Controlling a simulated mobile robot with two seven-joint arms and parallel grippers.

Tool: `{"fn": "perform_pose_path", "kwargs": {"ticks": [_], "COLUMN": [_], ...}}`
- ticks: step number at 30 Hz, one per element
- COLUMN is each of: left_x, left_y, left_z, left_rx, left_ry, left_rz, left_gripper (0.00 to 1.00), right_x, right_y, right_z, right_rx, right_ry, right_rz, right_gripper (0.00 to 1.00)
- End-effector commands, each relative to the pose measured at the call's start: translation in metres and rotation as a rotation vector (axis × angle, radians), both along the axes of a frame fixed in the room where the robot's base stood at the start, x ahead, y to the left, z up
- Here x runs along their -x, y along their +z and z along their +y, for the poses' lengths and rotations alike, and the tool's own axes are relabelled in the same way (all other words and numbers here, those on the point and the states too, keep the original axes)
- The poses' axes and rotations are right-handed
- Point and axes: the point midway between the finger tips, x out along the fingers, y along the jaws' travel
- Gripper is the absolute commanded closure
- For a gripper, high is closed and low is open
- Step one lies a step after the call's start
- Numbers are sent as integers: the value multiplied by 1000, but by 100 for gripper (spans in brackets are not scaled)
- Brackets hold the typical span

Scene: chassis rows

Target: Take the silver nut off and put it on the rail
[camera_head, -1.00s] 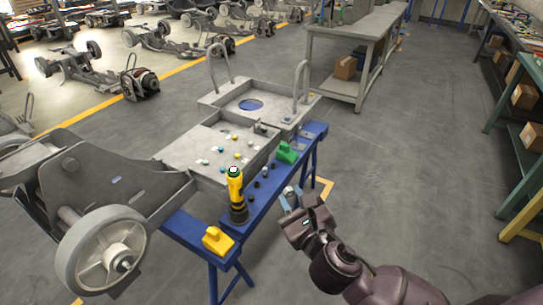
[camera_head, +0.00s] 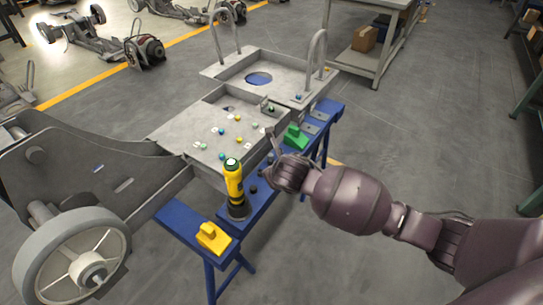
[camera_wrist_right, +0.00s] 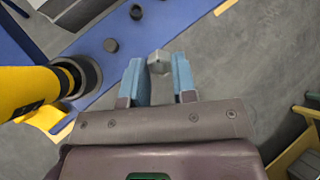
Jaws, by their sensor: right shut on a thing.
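My right gripper (camera_wrist_right: 160,78) has its two blue fingers closed around the silver nut (camera_wrist_right: 159,63), a small hexagonal piece at the fingertips. In the right wrist view the nut shows against the grey floor, just beside the edge of the blue rail (camera_wrist_right: 92,20). In the head view my right gripper (camera_head: 274,145) reaches in from the right beside the blue rail (camera_head: 262,203); the nut cannot be made out there. My left gripper is not in view.
A yellow-and-black tool (camera_head: 233,185) stands upright on the rail, with small black knobs (camera_wrist_right: 110,45) near it. A yellow block (camera_head: 213,237) and a green block (camera_head: 295,136) sit on the blue frame. The grey chassis tray (camera_head: 180,135) holds several small coloured pieces.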

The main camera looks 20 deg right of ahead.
Motion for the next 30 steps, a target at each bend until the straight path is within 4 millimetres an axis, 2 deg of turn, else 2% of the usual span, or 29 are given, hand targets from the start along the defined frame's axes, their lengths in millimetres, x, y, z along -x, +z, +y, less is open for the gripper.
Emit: {"fn": "perform_pose_path", "kwargs": {"ticks": [1, 6, 11, 15, 24, 30], "left_x": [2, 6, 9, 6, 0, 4], "left_y": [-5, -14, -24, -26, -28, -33], "left_z": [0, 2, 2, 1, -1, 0], "left_rx": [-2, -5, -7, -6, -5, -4], "left_ry": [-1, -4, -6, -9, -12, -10], "left_rz": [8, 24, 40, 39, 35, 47], "left_gripper": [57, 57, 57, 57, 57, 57], "right_x": [-9, -29, -46, -58, -69, -69], "right_y": [-9, -27, -35, -31, -16, -23], "right_z": [-1, -3, -5, -6, -6, -6], "right_rx": [-7, -47, -90, -125, -157, -160], "right_ry": [-13, -53, -84, -102, -112, -112], "right_rz": [65, 291, 495, 635, 757, 761], "right_gripper": [91, 91, 91, 91, 91, 91]}}
